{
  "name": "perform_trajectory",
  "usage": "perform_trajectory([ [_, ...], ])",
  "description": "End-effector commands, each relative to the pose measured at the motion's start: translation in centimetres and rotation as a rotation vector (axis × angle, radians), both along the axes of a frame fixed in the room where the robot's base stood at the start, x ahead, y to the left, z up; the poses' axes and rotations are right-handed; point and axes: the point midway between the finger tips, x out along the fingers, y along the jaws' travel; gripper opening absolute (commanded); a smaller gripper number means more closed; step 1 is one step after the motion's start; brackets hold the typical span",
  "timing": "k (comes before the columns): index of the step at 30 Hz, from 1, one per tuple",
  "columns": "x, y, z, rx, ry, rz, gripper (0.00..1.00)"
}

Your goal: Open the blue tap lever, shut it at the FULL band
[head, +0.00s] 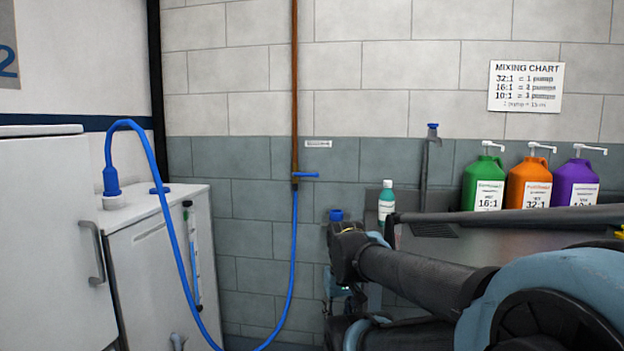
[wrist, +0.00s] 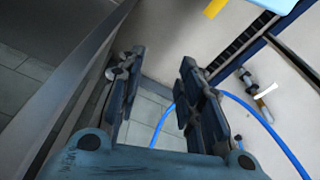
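The blue tap lever (head: 308,175) is on the copper pipe (head: 295,90) on the back wall, in the head view. It lies level, across the pipe, pointing right. A blue hose (head: 293,250) drops from the tap and loops up to a blue nozzle (head: 111,180) in the white tank's top (head: 140,205). A thin sight gauge (head: 194,260) runs up the tank's front; its band markings are too small to read. My gripper (wrist: 163,62) is open and empty in the wrist view, above the floor. In the head view it hangs low right of the hose, partly hidden, apart from the lever.
A dark sink counter (head: 430,228) stands right, behind my arm. A white cabinet (head: 45,240) stands left. The wall around the lever is clear.

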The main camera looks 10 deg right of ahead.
Motion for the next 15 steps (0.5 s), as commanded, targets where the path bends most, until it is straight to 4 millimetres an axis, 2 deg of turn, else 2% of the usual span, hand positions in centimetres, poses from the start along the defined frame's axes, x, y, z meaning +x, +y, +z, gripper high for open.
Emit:
perform_trajectory([
  [5, 0.0, 0.0, 0.0, 0.0, -0.001, 0.0, 0.34],
  [6, -0.4, 0.0, 0.5, -0.001, -0.014, 0.0, 0.34],
  [8, 0.0, 0.0, 1.1, -0.002, -0.036, 0.001, 0.34],
  [11, 2.9, -0.5, 2.9, -0.01, -0.103, -0.001, 0.34],
  [15, 9.2, -0.9, 7.4, -0.046, -0.249, 0.02, 0.34],
])
